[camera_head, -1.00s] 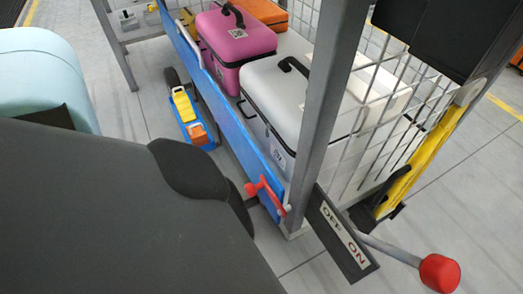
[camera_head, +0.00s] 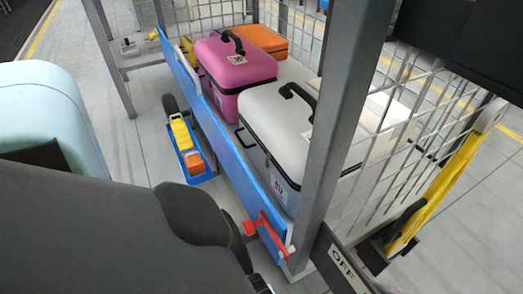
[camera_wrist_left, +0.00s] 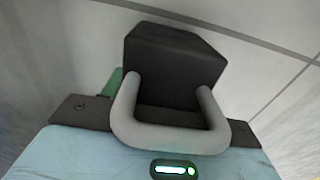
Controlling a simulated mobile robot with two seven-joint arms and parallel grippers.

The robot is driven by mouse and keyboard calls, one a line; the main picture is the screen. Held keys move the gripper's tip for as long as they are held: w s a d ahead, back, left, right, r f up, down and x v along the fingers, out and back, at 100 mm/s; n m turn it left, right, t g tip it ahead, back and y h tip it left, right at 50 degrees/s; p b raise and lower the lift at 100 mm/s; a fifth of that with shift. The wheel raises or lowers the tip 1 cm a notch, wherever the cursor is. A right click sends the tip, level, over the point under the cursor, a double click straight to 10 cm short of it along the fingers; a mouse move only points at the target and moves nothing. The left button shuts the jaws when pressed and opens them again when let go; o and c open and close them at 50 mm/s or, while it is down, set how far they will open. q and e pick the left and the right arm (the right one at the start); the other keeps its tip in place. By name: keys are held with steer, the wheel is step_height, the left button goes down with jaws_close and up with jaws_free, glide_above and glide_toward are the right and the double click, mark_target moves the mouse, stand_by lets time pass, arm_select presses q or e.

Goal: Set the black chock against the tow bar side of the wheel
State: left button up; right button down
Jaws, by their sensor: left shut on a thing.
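In the left wrist view a black block-shaped chock (camera_wrist_left: 175,65) sits just beyond the light blue palm of my left gripper (camera_wrist_left: 172,108), behind a pale grey U-shaped loop. My left gripper is shut on the chock; its fingertips are mostly hidden. In the head view my dark grey arm covers the lower left, and the chock and left gripper are hidden. A dark wheel (camera_head: 170,104) shows partly beneath the cart's blue side rail (camera_head: 220,125). A yellow bar (camera_head: 440,190), possibly the tow bar, stands at the cart's right end. My right gripper is not in view.
The cart carries a magenta case (camera_head: 235,68), a white-lidded case (camera_head: 280,115) and an orange case (camera_head: 260,38). A blue tray (camera_head: 188,163) sits beside the rail. A red lever (camera_head: 264,230) and grey post (camera_head: 325,130) stand near my arm. Floor at left is partly clear.

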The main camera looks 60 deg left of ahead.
arm_select(q)
steer(key=shift+w, duration=0.1)
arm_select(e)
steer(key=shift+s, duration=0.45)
arm_select(q)
steer(key=shift+f, duration=0.2)
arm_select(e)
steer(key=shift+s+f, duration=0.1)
arm_select(q)
steer(key=o, duration=1.4)
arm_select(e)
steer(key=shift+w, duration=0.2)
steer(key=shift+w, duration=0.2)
arm_select(q)
steer(key=shift+r, duration=0.25)
step_height(320, 180, up, 11)
steer(key=p, duration=0.7)
steer(key=shift+r, duration=0.15)
steer(key=shift+r+p, duration=0.25)
steer(key=shift+p, duration=0.05)
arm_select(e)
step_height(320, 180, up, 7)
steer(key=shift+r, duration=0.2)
